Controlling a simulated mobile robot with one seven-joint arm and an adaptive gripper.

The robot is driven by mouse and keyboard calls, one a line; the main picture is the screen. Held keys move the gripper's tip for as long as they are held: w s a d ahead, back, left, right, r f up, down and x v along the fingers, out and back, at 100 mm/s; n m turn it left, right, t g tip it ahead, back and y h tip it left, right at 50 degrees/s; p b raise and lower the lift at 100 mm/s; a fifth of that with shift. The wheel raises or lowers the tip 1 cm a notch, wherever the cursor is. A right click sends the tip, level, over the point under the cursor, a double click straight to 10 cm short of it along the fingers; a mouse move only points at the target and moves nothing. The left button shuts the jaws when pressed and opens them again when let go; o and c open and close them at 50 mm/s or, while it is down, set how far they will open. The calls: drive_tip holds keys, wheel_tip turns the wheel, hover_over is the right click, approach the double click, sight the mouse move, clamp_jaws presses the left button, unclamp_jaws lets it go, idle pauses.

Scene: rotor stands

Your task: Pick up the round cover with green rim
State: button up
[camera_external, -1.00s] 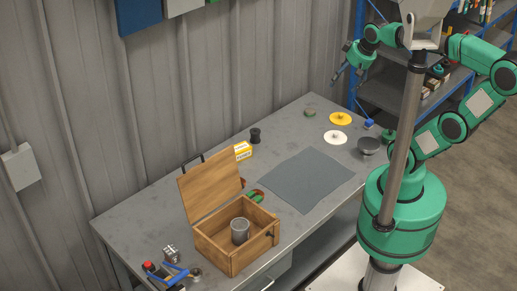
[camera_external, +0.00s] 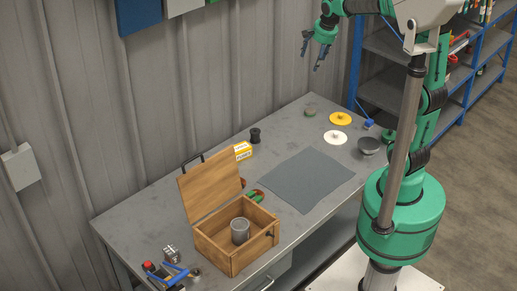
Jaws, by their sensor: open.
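Another green item (camera_external: 388,135) stands at the table's right edge, partly hidden by my arm. My gripper (camera_external: 311,60) is open and empty, pointing down. In the picture it is above the table's far end, well above the small round piece and touching nothing.
A yellow disc (camera_external: 340,118), a white disc (camera_external: 335,137) and a dark grey bowl (camera_external: 369,145) lie nearby. A grey mat (camera_external: 306,180) covers mid-table. An open wooden box (camera_external: 215,255) holding a grey cup (camera_external: 240,231) stands nearer. A corrugated wall (camera_external: 240,70) runs behind.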

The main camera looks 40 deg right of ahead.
drive_tip(key=w+d+f+m+g+b, duration=0.1)
drive_tip(key=w+d+f+m, duration=0.9)
drive_tip(key=w+d+f, duration=0.55)
drive_tip(key=w+d+f+m, duration=0.3)
drive_tip(key=d+f, duration=0.4)
drive_tip(key=f, duration=0.4)
drive_tip(key=w+d+f+m+g+b, duration=0.1)
drive_tip(key=w+d+f+m, duration=0.2)
drive_tip(key=d+f+m, duration=0.3)
wheel_tip(320, 180, down, 5)
drive_tip(key=shift+d+r+y, duration=0.1)
drive_tip(key=shift+d+y, duration=0.2)
drive_tip(key=shift+d, duration=0.3)
drive_tip(key=b, duration=0.2)
hover_over(310, 110)
drive_tip(key=shift+s+f, duration=0.15)
drive_tip(key=shift+f, duration=1.3)
drive_tip(key=shift+s+f, duration=0.15)
drive_tip(key=shift+f, duration=1.25)
drive_tip(key=shift+s+f, duration=0.15)
drive_tip(key=shift+f, duration=1.3)
drive_tip(key=shift+w+d+f+b, duration=0.1)
drive_tip(key=shift+f+b, duration=0.1)
drive_tip(key=shift+f, duration=0.65)
drive_tip(key=shift+w+a+f+b, duration=0.1)
drive_tip(key=shift+w+f+b, duration=0.1)
drive_tip(key=shift+f, duration=0.65)
drive_tip(key=shift+w+d+f+b, duration=0.1)
drive_tip(key=shift+f+b, duration=0.1)
drive_tip(key=shift+f, duration=0.65)
